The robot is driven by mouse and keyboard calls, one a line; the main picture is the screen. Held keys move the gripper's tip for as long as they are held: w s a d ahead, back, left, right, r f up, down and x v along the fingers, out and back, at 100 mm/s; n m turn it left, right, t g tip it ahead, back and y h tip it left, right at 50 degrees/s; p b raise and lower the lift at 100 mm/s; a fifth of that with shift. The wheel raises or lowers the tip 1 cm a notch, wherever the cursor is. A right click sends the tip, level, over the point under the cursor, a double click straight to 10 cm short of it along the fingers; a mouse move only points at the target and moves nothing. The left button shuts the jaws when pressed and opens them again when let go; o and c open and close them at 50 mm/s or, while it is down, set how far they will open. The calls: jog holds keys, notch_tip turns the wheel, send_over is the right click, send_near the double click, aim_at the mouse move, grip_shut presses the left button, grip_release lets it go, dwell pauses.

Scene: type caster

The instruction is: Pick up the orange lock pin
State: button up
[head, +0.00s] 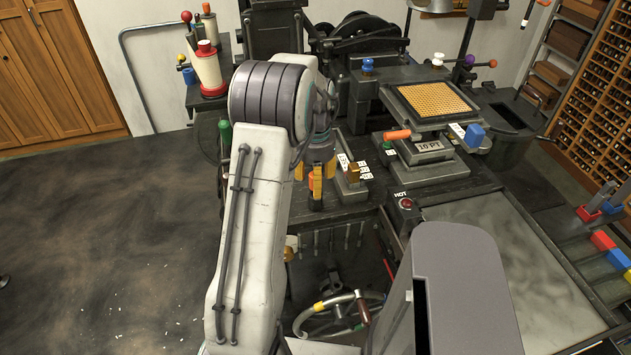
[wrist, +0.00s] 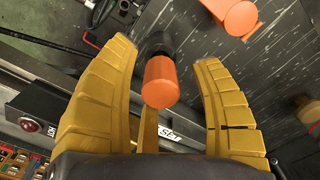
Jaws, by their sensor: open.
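An orange cylinder on a dark stem, which looks like the lock pin (wrist: 160,82), shows between my yellow fingers in the wrist view. My gripper (wrist: 166,62) is open, with a finger on either side of it and visible gaps to both. In the head view my gripper (head: 315,184) hangs over the front edge of the dark bench. An orange patch, likely the same pin (head: 312,179), shows among the fingers there, partly hidden by them. I cannot tell how its lower end is seated.
Another orange handle (head: 397,134) lies by the block marked 10 Pt; a further orange part (wrist: 232,14) shows in the wrist view. A red button (head: 406,203) marked HOT is farther right.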

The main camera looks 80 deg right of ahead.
jog(key=shift+f, duration=1.2)
grip_shut()
